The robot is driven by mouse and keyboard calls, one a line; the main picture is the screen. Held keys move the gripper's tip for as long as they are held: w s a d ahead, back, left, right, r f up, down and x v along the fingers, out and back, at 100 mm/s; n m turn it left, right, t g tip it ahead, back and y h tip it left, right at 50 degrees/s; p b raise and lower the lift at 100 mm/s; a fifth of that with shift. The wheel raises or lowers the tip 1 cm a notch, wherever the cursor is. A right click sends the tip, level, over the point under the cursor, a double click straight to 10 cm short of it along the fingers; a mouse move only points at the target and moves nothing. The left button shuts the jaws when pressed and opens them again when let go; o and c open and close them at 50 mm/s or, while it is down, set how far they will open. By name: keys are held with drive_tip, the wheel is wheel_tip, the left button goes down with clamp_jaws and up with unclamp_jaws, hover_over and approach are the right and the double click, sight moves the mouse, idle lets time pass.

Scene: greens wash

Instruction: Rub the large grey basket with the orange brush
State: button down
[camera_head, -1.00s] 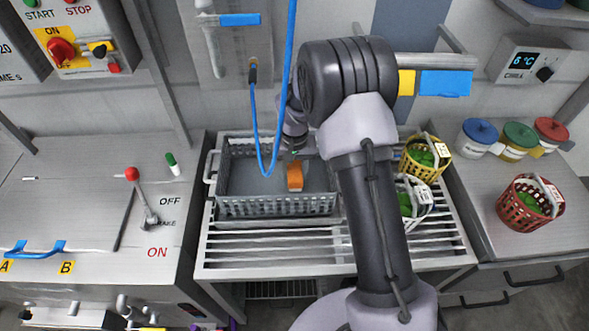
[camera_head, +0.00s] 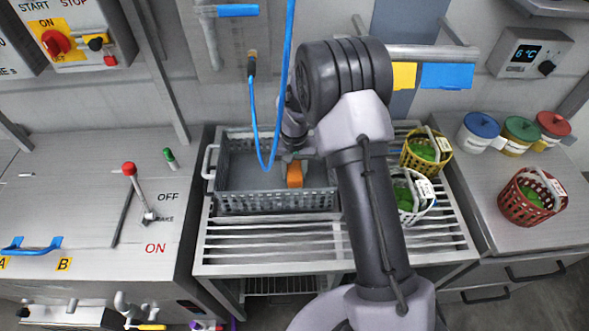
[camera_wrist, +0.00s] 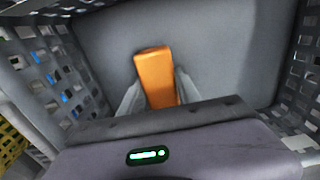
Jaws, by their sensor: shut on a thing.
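The large grey basket (camera_head: 262,203) stands on the slatted rack, with a mesh wall and a smooth floor; in the wrist view its floor (camera_wrist: 215,45) fills the middle. The orange brush (camera_head: 294,175) is inside the basket, towards its right side. My gripper (camera_wrist: 156,88) is shut on the brush, one finger on each side of it. The orange brush (camera_wrist: 155,72) points at the basket floor in the wrist view. Its bristles are hidden, and I cannot tell whether it touches the floor.
A yellow basket (camera_head: 412,160) and a white basket (camera_head: 404,216), both with greens, stand on the rack right of the grey basket, partly behind my arm. A red basket (camera_head: 520,214) and lidded jars are on the right counter. A blue hose (camera_head: 254,125) hangs over the grey basket.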

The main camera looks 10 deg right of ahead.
drive_tip(key=r, duration=0.1)
drive_tip(key=r+p, duration=0.1)
drive_tip(key=shift+s+a+r, duration=0.1)
drive_tip(key=shift+s+r, duration=0.15)
drive_tip(key=shift+r, duration=0.1)
drive_tip(key=shift+w+r+p, duration=0.15)
drive_tip(key=shift+r+p, duration=0.45)
drive_tip(key=shift+p, duration=0.05)
drive_tip(key=shift+r+p, duration=1.35)
drive_tip(key=shift+r, duration=0.8)
